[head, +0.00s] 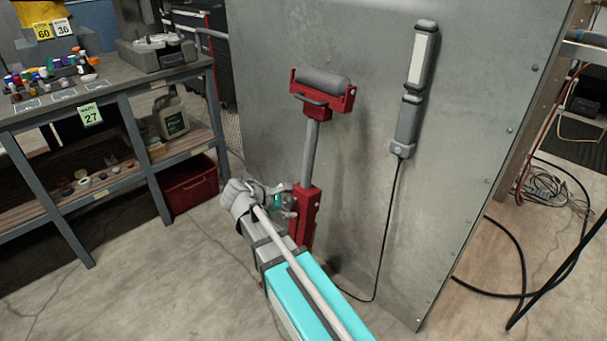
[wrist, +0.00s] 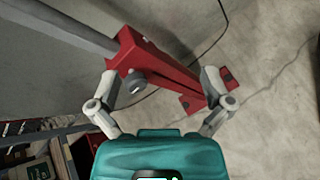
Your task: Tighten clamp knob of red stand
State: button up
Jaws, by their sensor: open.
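The red stand (head: 306,212) stands upright in front of a grey metal panel. Its grey post rises to a red head (head: 322,98) with a grey roller. In the wrist view the red stand's column (wrist: 150,58) runs from the upper left down to its feet. The clamp knob (wrist: 136,83), a small grey round piece, sticks out from the column's side. My gripper (wrist: 158,80) is open, with one finger on each side of the knob and column. I cannot tell whether the fingers touch anything. In the head view my gripper (head: 285,199) covers the knob.
A workbench (head: 110,85) with small bottles and a shelf stands at the left. A red bin (head: 188,185) sits on the floor beside it. A lamp (head: 414,90) hangs on the metal panel (head: 440,200), its cable falling to the floor. The floor at lower left is clear.

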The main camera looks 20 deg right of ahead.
jog(key=s+d+r+m+g+y+p, duration=0.2)
jog(key=s+r+m+y+p, duration=0.3)
jog(key=r+p, duration=0.7)
jog(key=s+m+p, duration=0.1)
jog(key=m+p, duration=0.1)
jog(key=p, duration=0.3)
jog(key=shift+s+g, duration=0.3)
dwell(0.3)
jog(key=shift+p, duration=0.3)
dwell(0.4)
jog(key=s+a+r+m+g+y+p, duration=0.1)
jog(key=s+r+m+y+p, duration=0.4)
jog(key=s+m+p, duration=0.1)
jog(key=shift+s+a+r+m+y+p, duration=0.2)
jog(key=shift+s+a+m+y+p, duration=0.15)
jog(key=shift+m+p, duration=0.55)
jog(key=shift+c, duration=0.3)
dwell(0.4)
